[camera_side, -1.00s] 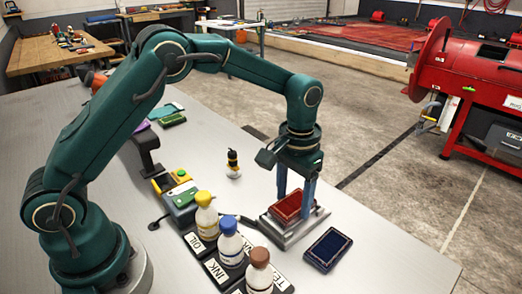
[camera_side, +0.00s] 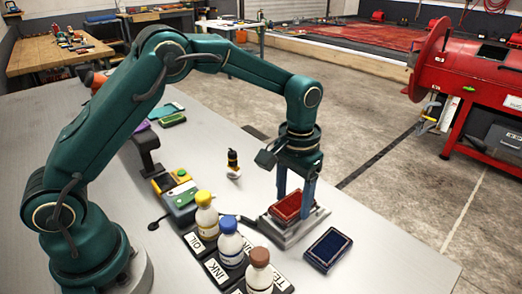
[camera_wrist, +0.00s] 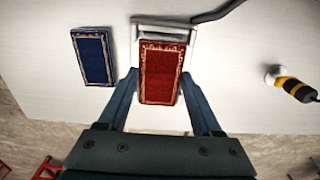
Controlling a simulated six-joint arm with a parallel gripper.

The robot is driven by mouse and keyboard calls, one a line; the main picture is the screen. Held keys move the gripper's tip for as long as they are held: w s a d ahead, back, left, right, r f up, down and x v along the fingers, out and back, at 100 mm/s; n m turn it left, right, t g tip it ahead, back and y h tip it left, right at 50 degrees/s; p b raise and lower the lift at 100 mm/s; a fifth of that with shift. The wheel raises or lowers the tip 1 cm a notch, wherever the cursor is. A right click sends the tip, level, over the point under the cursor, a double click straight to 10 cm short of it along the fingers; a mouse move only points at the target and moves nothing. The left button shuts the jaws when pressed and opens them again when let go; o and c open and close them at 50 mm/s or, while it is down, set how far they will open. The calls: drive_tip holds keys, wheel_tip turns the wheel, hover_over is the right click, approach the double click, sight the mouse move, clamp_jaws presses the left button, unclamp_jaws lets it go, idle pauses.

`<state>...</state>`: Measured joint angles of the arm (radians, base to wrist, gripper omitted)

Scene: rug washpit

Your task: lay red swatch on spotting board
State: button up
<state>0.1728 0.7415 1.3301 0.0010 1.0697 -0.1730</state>
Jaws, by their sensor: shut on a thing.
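The red swatch (camera_side: 289,205) has a light patterned border and lies flat on or just over the spotting board (camera_side: 306,230), a pale metal plate on the bench. My gripper (camera_side: 294,198) points down with its blue fingers on either side of the red swatch, shut on it. In the wrist view the red swatch (camera_wrist: 161,72) sits between my fingertips (camera_wrist: 160,88), and the pale board (camera_wrist: 145,29) shows at its far end. I cannot tell whether the swatch's underside fully touches the board.
A dark blue swatch (camera_side: 328,249) lies on the bench beside the board. Oil, ink and a third bottle (camera_side: 259,270) stand in a labelled rack to the left. The bench right of the blue swatch is clear.

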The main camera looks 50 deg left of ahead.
drive_tip(key=shift+f, duration=0.4)
idle(0.3)
drive_tip(key=o, duration=1.4)
drive_tip(key=shift+r, duration=3.5)
